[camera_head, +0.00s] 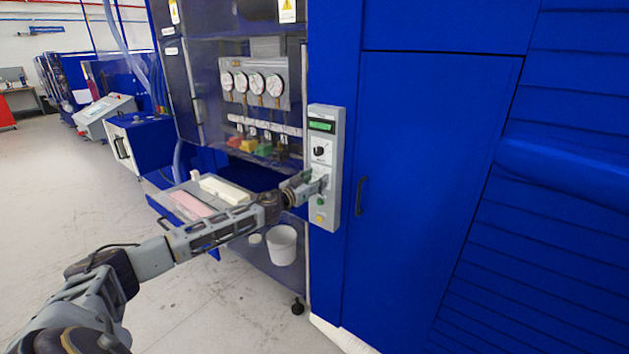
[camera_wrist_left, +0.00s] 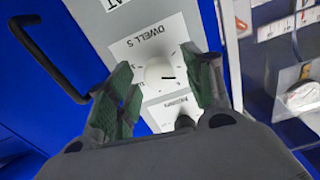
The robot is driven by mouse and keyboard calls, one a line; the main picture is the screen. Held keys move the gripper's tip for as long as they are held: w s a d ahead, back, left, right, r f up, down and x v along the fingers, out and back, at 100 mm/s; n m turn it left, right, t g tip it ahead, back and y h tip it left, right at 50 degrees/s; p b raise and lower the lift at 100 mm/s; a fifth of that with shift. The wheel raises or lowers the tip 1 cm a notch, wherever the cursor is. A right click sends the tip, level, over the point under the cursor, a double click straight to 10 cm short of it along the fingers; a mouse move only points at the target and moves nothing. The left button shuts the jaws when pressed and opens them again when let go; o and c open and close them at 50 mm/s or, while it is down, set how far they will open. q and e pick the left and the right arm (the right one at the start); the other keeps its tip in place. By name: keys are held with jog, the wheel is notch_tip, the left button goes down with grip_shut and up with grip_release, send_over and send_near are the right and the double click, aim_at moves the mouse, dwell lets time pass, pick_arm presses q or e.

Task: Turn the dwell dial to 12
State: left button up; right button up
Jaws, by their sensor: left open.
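The grey control panel (camera_head: 334,160) is mounted on the blue machine, with a green-lit display near its top. My left gripper (camera_head: 320,184) is in front of the panel's lower half and hides the dwell dial in the head view. In the left wrist view the dwell dial (camera_wrist_left: 158,76) is a pale round knob with a short dark mark, beside the printed "DWELL S" label (camera_wrist_left: 146,44). The left gripper (camera_wrist_left: 156,62) is open, its green-padded fingers on either side of the dial. I cannot tell whether they touch it. My right gripper is not in view.
A black knob (camera_head: 319,151) sits above the gripper on the panel; a dark knob (camera_wrist_left: 184,122) by a "PRESSURE" label shows near the fingers. A black door handle (camera_head: 361,196) is to the right. Round gauges (camera_head: 257,84) and a tray (camera_head: 174,205) are left.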

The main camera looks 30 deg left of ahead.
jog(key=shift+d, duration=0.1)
pick_arm(q)
jog(key=c, duration=1)
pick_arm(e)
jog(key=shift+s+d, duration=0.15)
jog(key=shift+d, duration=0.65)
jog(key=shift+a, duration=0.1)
